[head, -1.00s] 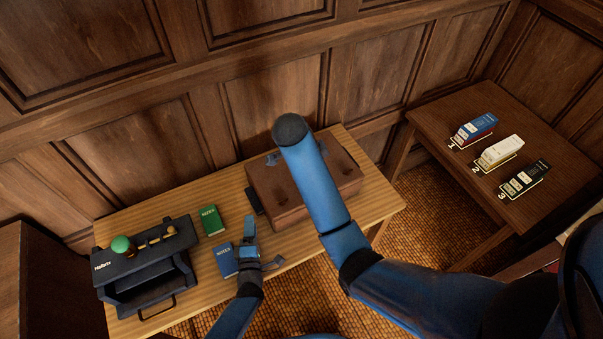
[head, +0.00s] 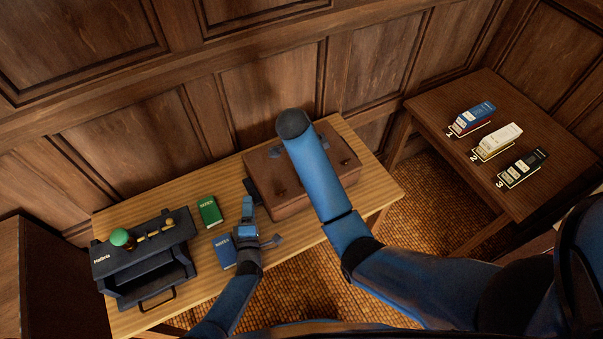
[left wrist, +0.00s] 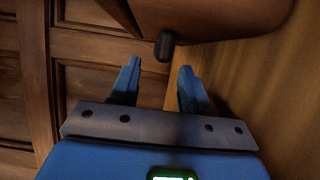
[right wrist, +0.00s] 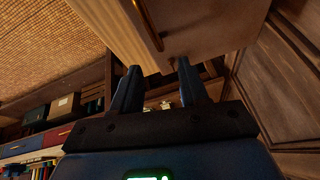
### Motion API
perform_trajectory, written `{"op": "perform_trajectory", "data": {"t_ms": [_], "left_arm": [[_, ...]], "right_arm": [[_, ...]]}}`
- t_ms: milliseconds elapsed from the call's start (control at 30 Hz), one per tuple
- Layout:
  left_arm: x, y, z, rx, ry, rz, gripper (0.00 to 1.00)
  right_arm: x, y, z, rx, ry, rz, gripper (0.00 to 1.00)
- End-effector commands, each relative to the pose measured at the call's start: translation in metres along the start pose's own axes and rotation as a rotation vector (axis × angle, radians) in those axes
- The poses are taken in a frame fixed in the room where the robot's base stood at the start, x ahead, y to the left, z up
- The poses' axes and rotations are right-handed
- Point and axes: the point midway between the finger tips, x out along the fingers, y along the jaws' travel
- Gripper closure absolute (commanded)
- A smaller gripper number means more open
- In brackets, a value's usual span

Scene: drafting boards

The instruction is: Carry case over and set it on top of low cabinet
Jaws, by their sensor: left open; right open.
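The case (head: 277,193) is a brown box lying on the light wood table (head: 180,195). A dark handle (head: 251,187) sticks out of its left side. My left gripper (head: 257,222) is open just in front of this handle. In the left wrist view, the dark handle (left wrist: 164,47) shows beyond the open fingertips (left wrist: 158,78), below the case's brown underside (left wrist: 205,18). My right arm crosses over the case and hides part of it. My right gripper is open and empty in the right wrist view (right wrist: 157,78), close to a brown surface (right wrist: 205,25).
A green notebook (head: 210,212) and blue notebook (head: 224,251) lie left of my left gripper. A black machine (head: 145,262) fills the table's left end. A brown cabinet-like block (head: 35,275) stands far left.

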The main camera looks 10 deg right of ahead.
Motion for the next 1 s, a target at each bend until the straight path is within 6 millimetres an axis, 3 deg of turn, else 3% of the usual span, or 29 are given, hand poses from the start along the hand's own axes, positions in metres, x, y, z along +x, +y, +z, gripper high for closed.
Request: {"op": "perform_trajectory", "data": {"t_ms": [200,500,967,1000], "left_arm": [[0.025,0.001,0.0,0.001,0.001,0.001,0.53],[0.047,0.0,0.0,0.0,0.0,-0.001,0.53],[0.051,0.0,0.0,0.0,-0.001,0.0,0.53],[0.051,0.0,0.0,0.0,-0.001,0.0,0.59]], "right_arm": [[0.035,0.001,0.0,-0.001,0.001,0.004,0.56],[0.067,0.0,0.0,0.0,0.001,0.002,0.56],[0.073,0.0,0.0,0.0,0.0,0.0,0.56],[0.073,0.0,0.0,0.0,0.0,0.0,0.62]]}}
